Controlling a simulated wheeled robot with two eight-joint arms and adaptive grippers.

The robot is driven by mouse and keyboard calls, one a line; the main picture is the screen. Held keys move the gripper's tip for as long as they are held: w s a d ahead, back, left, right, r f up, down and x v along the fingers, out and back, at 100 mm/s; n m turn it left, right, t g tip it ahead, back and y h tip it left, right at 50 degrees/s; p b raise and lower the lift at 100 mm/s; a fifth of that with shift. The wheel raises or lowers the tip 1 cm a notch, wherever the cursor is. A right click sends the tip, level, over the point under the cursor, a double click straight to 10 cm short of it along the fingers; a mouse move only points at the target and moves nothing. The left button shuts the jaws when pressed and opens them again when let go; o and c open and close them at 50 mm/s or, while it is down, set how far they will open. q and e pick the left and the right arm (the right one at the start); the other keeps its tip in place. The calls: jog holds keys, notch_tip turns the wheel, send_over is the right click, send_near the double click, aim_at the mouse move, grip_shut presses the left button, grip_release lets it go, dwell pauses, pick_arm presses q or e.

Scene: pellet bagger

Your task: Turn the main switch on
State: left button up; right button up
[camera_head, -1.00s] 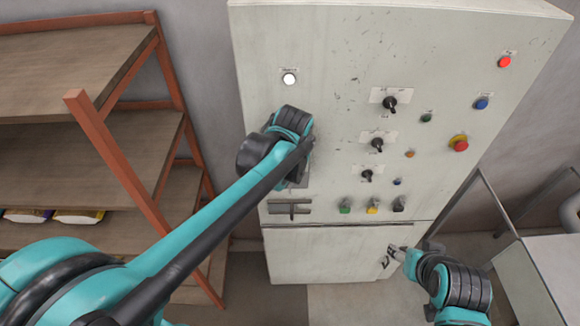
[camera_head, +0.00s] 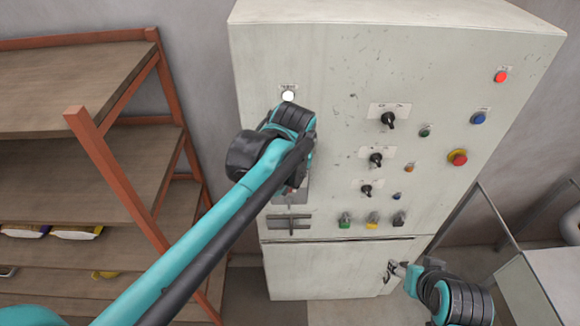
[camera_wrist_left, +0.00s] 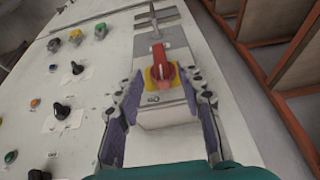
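The main switch (camera_wrist_left: 162,68) is a red rotary handle on a yellow plate, set on a grey panel (camera_wrist_left: 176,40) of the cabinet front. In the wrist view its handle points roughly along the panel's length. My left gripper (camera_wrist_left: 160,86) is open, with its two fingers apart on either side of the panel's lower part, short of the red handle. No clear contact shows. In the head view my left arm hides most of the switch and the left fingers. My right gripper (camera_head: 396,268) is low by the cabinet's lower door; its opening is too small to judge.
The pale cabinet (camera_head: 345,60) carries a lit white lamp (camera_head: 288,95), black selector knobs (camera_head: 388,119), a red mushroom button (camera_head: 458,157) and several coloured buttons. A slotted metal bracket (camera_head: 289,223) sits below the switch. A shelf rack (camera_head: 95,137) stands left.

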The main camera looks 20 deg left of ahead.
pick_arm(q)
jog(key=v, duration=0.5)
jog(key=shift+r, duration=0.25)
jog(key=s+a+f+m+t+b, duration=0.1)
jog(key=s+f+b, duration=0.3)
jog(key=f+b, duration=0.7)
jog(key=s+a+f+m+t+h+b, duration=0.1)
jog(key=s+f+b, duration=0.3)
jog(key=f+b, duration=0.7)
jog(key=s+a+f+m+b, duration=0.1)
jog(key=s+f+b, duration=0.3)
jog(key=f+b, duration=0.6)
notch_tip(320, 180, down, 13)
jog(key=shift+s+a+f+t+b, duration=0.25)
jog(key=shift+a+t+b, duration=0.15)
jog(key=shift+a, duration=0.25)
